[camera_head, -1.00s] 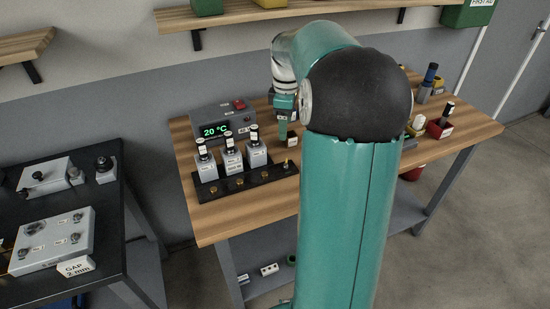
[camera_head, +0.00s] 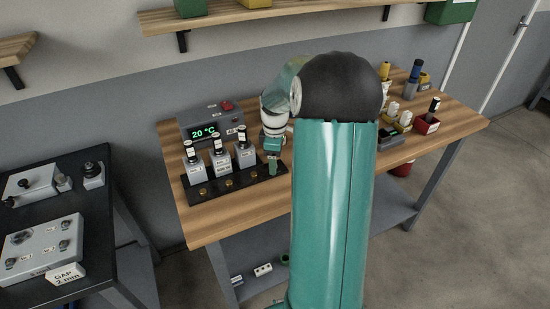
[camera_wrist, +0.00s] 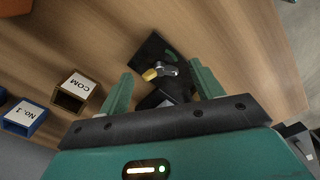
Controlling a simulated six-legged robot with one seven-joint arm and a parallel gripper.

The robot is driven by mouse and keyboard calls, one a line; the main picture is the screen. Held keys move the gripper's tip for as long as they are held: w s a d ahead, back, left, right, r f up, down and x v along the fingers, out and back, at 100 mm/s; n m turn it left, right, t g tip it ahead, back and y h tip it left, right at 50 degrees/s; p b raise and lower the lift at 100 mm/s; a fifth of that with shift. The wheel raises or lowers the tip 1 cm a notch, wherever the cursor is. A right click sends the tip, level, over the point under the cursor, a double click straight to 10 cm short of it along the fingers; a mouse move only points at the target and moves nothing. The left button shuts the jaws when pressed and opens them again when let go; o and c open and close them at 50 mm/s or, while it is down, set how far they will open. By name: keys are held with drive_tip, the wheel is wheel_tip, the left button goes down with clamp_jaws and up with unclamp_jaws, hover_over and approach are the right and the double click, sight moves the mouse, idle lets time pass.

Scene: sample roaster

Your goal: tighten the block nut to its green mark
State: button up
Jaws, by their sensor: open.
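In the wrist view, a small silver fitting (camera_wrist: 168,70) with a yellow-tipped pointer (camera_wrist: 150,74) sits on a black plate (camera_wrist: 146,52); it looks like the block nut. A green mark (camera_wrist: 170,55) shows on the plate beside it, and the pointer is turned away from it. My gripper (camera_wrist: 161,71) is open, one finger on each side of the fitting, with no clear contact. In the head view my gripper (camera_head: 272,168) is over the right end of the black rack (camera_head: 212,189) and hides the fitting.
Several grey blocks with dark-capped tops (camera_head: 220,160) stand on the rack, close left of my gripper. Behind is a heater box reading 20 °C (camera_head: 206,133).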

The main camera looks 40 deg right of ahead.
drive_tip(key=c, duration=1)
